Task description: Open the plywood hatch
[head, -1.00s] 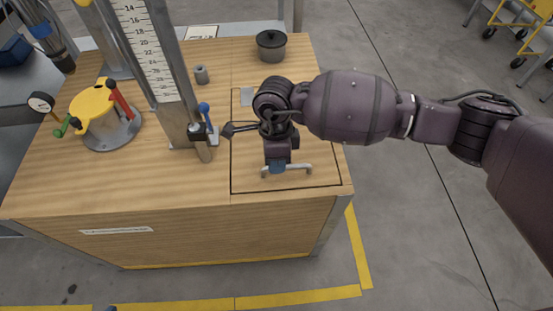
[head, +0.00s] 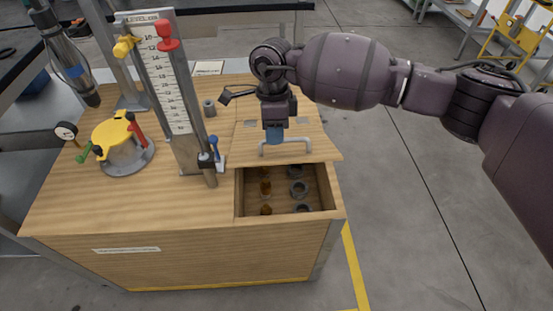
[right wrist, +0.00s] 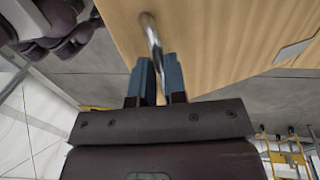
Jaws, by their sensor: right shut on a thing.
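The plywood hatch (head: 319,147) at the right of the wooden bench top is raised at its near edge. It also fills the top of the right wrist view (right wrist: 225,40). My right gripper (head: 274,138) is shut on the hatch's grey metal handle (head: 299,141). In the right wrist view, the blue fingers (right wrist: 163,78) stand on either side of the handle bar (right wrist: 152,38). Below the hatch's near edge, an open compartment (head: 240,203) shows amber pieces and grey rings inside. Its back part is hidden under the hatch. My left gripper is not in view.
A yellow-topped fixture (head: 112,132) is further left. The floor right of the bench is clear.

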